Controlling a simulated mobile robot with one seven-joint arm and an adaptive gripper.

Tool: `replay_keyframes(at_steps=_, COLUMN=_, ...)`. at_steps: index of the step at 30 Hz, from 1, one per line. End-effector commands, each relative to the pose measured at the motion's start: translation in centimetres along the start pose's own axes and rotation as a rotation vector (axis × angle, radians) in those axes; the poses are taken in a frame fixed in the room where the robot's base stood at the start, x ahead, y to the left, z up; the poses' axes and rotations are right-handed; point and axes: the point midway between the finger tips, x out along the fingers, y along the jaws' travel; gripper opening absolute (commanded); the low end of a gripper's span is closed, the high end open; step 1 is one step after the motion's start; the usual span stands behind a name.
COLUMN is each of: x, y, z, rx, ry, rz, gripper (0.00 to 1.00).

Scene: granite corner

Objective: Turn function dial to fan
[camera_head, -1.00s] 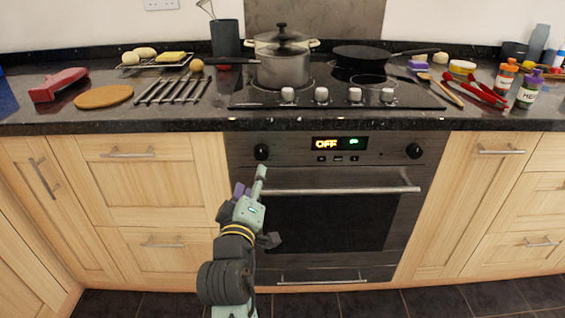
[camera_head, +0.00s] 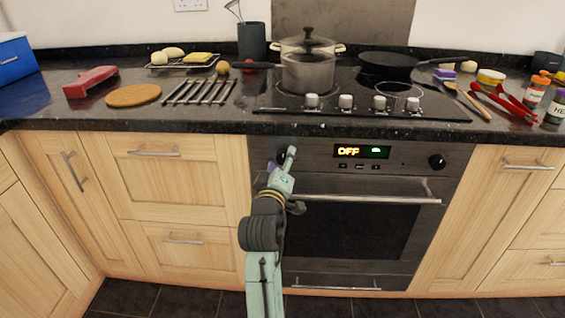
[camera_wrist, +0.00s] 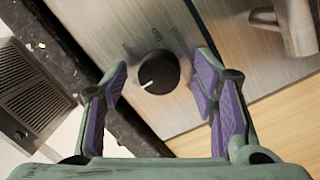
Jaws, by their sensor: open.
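The oven's left dial is a round black knob with a white pointer mark, seen in the wrist view (camera_wrist: 158,72). Faint lettering lies around it, too blurred to read. My gripper (camera_wrist: 163,82) is open, with one purple-padded finger on each side of the dial and a gap to it. In the head view my gripper (camera_head: 281,160) is in front of the dial (camera_head: 281,156) and partly hides it. The oven (camera_head: 350,215) has a display (camera_head: 361,152) reading OFF. A second black dial (camera_head: 437,161) is at the panel's right end.
The oven's door handle (camera_head: 370,198) runs just below the panel. The dark counter edge (camera_head: 200,124) overhangs above it. A pot (camera_head: 308,68), a pan (camera_head: 387,62) and several hob knobs (camera_head: 346,102) are on the counter above.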

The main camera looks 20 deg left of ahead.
Motion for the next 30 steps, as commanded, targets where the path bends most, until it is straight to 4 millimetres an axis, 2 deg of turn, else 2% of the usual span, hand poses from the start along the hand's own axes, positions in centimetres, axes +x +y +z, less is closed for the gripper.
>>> replay_keyframes(at_steps=2, x=-0.01, y=0.01, z=0.00, rx=0.000, ry=0.000, rz=0.000, gripper=0.54)
replay_keyframes(at_steps=5, x=-0.03, y=0.01, z=0.00, rx=0.000, ry=0.000, rz=0.000, gripper=0.48)
replay_keyframes(at_steps=24, x=-0.05, y=0.00, z=-0.01, rx=0.000, ry=0.000, rz=0.000, gripper=0.06)
replay_keyframes(at_steps=30, x=-0.05, y=0.01, z=-0.02, rx=0.011, ry=0.000, rz=-0.001, gripper=0.05)
